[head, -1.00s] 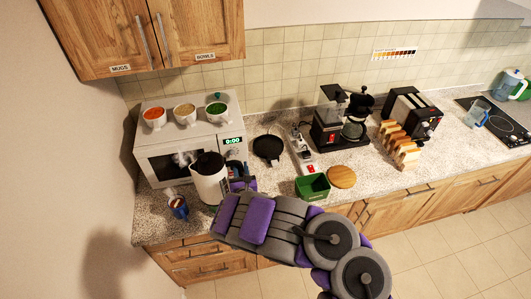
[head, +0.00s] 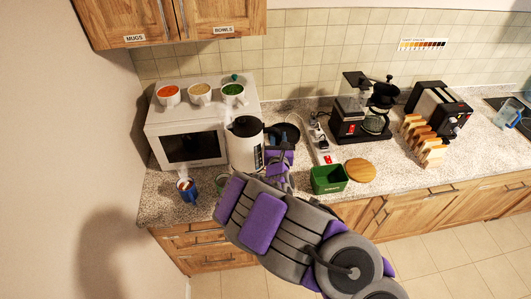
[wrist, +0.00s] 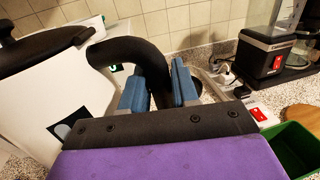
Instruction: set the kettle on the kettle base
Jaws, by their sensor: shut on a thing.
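The white kettle (head: 243,152) with a black lid is upright in front of the right end of the microwave; it also fills the left of the wrist view (wrist: 60,105). My gripper (head: 272,163) is at its right side. In the wrist view my gripper's blue finger pads (wrist: 168,88) are closed on the black kettle handle (wrist: 130,52). The black round kettle base (head: 289,132) is on the counter just behind and right of the kettle, partly hidden by the kettle and my gripper. I cannot tell how high the kettle's bottom is.
The microwave (head: 185,152) with several bowls on top stands left. A blue mug (head: 188,191) is at the front left. A power strip (head: 320,142), green bin (head: 327,180), round wooden board (head: 361,170) and coffee maker (head: 358,120) stand right.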

